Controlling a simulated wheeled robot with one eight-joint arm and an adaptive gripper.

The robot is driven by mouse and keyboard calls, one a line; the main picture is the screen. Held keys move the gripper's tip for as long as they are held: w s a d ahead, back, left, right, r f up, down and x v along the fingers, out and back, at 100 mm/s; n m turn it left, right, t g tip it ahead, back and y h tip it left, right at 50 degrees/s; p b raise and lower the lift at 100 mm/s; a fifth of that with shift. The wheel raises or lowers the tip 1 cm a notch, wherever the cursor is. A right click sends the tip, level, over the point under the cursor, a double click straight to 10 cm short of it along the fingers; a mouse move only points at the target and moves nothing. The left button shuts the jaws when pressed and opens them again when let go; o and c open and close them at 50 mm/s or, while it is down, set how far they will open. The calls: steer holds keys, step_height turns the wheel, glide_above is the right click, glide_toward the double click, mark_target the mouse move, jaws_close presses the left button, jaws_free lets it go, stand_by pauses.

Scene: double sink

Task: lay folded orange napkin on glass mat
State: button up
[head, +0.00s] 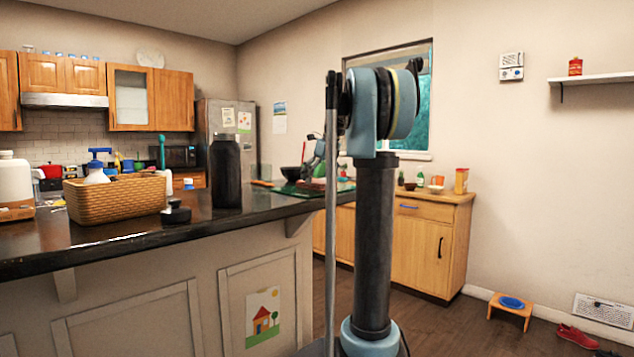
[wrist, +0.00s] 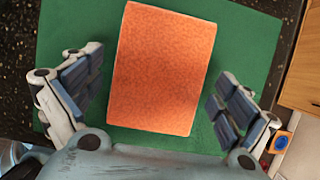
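The folded orange napkin (wrist: 160,65) lies flat on the green glass mat (wrist: 65,25) in the wrist view, with green showing around its sides and near edge. My gripper (wrist: 154,85) is open above it, one finger off each side of the napkin, with green mat visible between napkin and fingers. Neither finger touches the napkin. In the head view the mat (head: 343,187) is at the far right end of the dark counter, with my gripper (head: 318,165) over it, partly hidden by my arm. A small reddish patch there may be the napkin.
A black bowl (head: 291,173) stands beside the mat. A dark bottle (head: 226,172), a wicker basket (head: 115,196) and a black lid (head: 176,212) stand nearer on the counter (head: 130,234). A wooden cabinet (head: 425,245) stands beyond.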

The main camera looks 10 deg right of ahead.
stand_by(0.3)
steer(key=v, duration=1.2)
